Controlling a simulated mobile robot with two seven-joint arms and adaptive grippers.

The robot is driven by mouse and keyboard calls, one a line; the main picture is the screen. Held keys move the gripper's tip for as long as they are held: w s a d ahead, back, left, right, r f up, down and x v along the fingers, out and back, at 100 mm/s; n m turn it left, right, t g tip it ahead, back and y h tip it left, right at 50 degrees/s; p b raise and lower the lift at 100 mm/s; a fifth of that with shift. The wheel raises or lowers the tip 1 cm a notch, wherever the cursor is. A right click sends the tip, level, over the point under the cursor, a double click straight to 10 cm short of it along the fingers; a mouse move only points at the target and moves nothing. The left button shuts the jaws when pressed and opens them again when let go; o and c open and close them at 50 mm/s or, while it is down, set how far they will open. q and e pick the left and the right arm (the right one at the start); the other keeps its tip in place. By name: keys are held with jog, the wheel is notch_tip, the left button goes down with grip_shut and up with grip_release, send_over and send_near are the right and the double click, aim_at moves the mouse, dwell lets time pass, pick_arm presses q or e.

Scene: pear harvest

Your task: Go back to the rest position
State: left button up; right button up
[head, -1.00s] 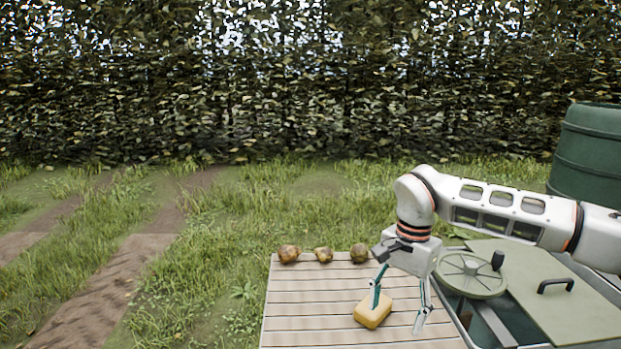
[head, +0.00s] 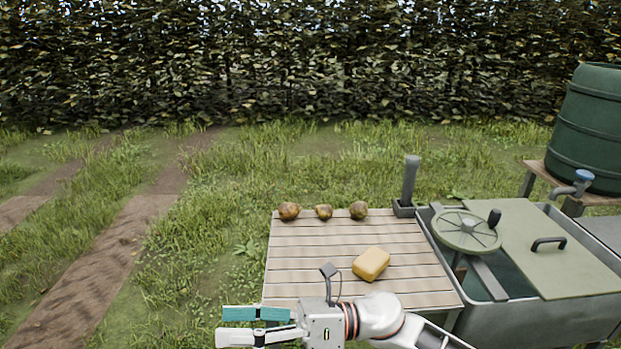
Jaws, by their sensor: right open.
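My right gripper (head: 254,326) is in front of the near edge of the slatted wooden table (head: 300,262), low in the view. Its fingers point left and are apart, with nothing between them. A yellow sponge-like block (head: 371,264) lies on the table, behind and to the right of the gripper and apart from it. Three brownish pears, a left one (head: 289,211), a middle one (head: 324,211) and a right one (head: 358,210), sit in a row along the table's far edge. My left gripper does not show.
A grey basin (head: 530,322) with a green lid (head: 545,245) and a handwheel (head: 467,231) adjoins the table on the right. A grey post (head: 410,180) stands at the table's far right corner. A green barrel (head: 590,130) with a tap (head: 577,184) stands behind. Grass lies left.

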jog(key=w+d+f+m+t+h, duration=0.4)
jog(key=d+m+t, duration=0.4)
jog(key=m, duration=0.6)
jog(key=w+d+f+m+t+h, duration=0.35)
jog(key=d+f+m+t, duration=0.3)
jog(key=m+t, duration=0.6)
jog(key=s+d+f+m+g+h, duration=0.3)
jog(key=s+d+f+m, duration=0.4)
jog(key=f, duration=0.5)
jog(key=s+d+f+m+g+h, duration=0.4)
jog(key=s+d+f+m+h, duration=0.2)
jog(key=s+d+f+m, duration=0.2)
notch_tip(320, 180, down, 4)
jog(key=d+m, duration=0.2)
jog(key=m, duration=0.1)
jog(key=shift+s+d+f, duration=0.15)
jog(key=shift+s+d, duration=0.15)
jog(key=shift+d, duration=0.05)
